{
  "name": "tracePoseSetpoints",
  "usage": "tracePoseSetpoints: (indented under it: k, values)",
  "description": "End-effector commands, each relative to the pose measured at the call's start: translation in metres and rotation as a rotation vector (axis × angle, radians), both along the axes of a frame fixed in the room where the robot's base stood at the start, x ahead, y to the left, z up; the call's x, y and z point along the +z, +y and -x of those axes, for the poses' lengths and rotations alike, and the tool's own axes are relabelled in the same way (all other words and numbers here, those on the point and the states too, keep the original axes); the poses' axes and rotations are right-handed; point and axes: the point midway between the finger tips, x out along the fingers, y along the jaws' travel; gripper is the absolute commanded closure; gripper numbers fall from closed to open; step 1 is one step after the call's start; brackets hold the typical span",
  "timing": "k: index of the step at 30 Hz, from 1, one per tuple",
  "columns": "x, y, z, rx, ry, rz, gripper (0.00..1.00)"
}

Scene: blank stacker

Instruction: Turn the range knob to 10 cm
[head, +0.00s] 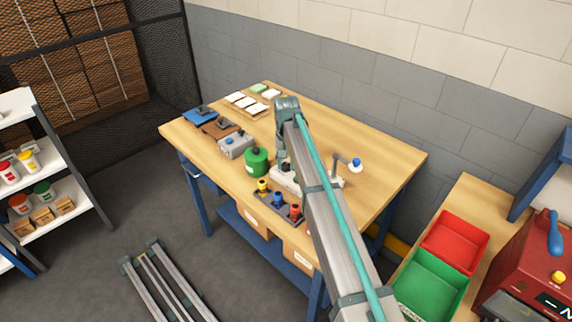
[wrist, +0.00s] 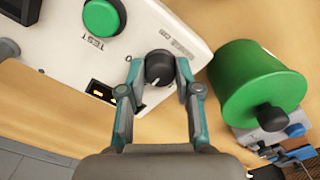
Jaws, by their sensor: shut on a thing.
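The range knob (wrist: 159,68) is a small black dial with a white pointer line, in the wrist view. It sits near the edge of a white device (wrist: 65,40), which also shows in the head view (head: 288,180), partly hidden behind my arm. In the wrist view the pointer line is toward the bottom of the knob; the scale print beside it is too small to read. My gripper (wrist: 159,72) is around the knob with a finger on either side, shut on it. In the head view my gripper is hidden behind my arm.
A green button (wrist: 101,17) marked TEST and a small dark window (wrist: 101,91) are on the device. A green cylinder with a black knob (wrist: 256,85) stands close on the right. In the head view, a rack of coloured items (head: 280,208) stands near the wooden table's front edge.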

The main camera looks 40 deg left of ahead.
Motion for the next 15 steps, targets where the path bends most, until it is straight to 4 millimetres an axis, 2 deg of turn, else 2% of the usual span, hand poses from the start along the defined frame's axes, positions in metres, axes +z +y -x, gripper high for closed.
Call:
tracePoseSetpoints:
  k: [15]
  values:
    - [-0.0002, 0.0001, -0.0003, 0.490, -0.001, -0.001, 1.00]
